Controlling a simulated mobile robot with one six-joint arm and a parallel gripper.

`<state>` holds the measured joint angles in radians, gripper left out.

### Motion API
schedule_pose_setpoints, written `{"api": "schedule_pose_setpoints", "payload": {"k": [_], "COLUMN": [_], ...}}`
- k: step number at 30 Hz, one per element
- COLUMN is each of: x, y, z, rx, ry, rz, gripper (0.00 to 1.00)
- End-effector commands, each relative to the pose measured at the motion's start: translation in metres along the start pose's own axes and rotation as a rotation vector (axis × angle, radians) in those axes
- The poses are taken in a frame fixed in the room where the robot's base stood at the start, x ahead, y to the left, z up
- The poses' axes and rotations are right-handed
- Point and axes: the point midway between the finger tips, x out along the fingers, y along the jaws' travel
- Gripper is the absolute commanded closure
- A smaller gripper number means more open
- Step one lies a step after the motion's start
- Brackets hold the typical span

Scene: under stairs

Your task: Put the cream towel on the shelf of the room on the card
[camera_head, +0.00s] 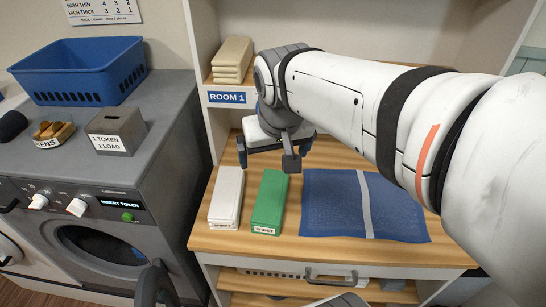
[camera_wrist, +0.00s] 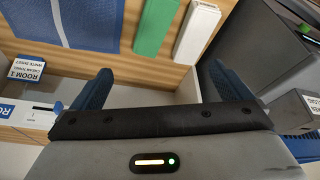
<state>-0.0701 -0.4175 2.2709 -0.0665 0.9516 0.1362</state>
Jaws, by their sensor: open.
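A cream folded towel stack (camera_head: 232,60) lies on the shelf (camera_head: 226,86) that carries the blue "ROOM 1" label (camera_head: 227,97), at the upper left of the unit. My gripper (camera_head: 267,157) is open and empty, below and right of that label, above the wooden counter. In the wrist view its two fingers (camera_wrist: 160,72) stand wide apart with nothing between them. A small white card (camera_wrist: 30,72) shows at the left of the wrist view. It names a room, a cream towel and a white sheet; its room number is hard to read. My arm hides much of the upper shelving.
On the counter (camera_head: 310,250) lie a white block (camera_head: 227,196), a green block (camera_head: 270,200) and a blue mat with a pale stripe (camera_head: 335,203). A washing machine (camera_head: 100,225) at left bears a blue basket (camera_head: 80,70), a token box (camera_head: 117,130) and a token tray (camera_head: 53,133).

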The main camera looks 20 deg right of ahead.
Motion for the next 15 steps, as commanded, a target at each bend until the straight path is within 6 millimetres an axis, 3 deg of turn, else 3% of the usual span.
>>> {"api": "schedule_pose_setpoints", "payload": {"k": [1,3,6,9,15], "x": [0.006,0.014,0.023,0.028,0.029], "y": [0.001,0.001,0.004,0.013,0.012], "z": [0.025,0.049,0.072,0.083,0.084], "rx": [-0.010,-0.023,-0.037,-0.038,-0.041], "ry": [-0.007,-0.017,-0.026,-0.031,-0.032], "rz": [-0.007,-0.017,-0.025,-0.028,-0.028], "gripper": [0.02,0.02,0.02,0.02,0.02]}}
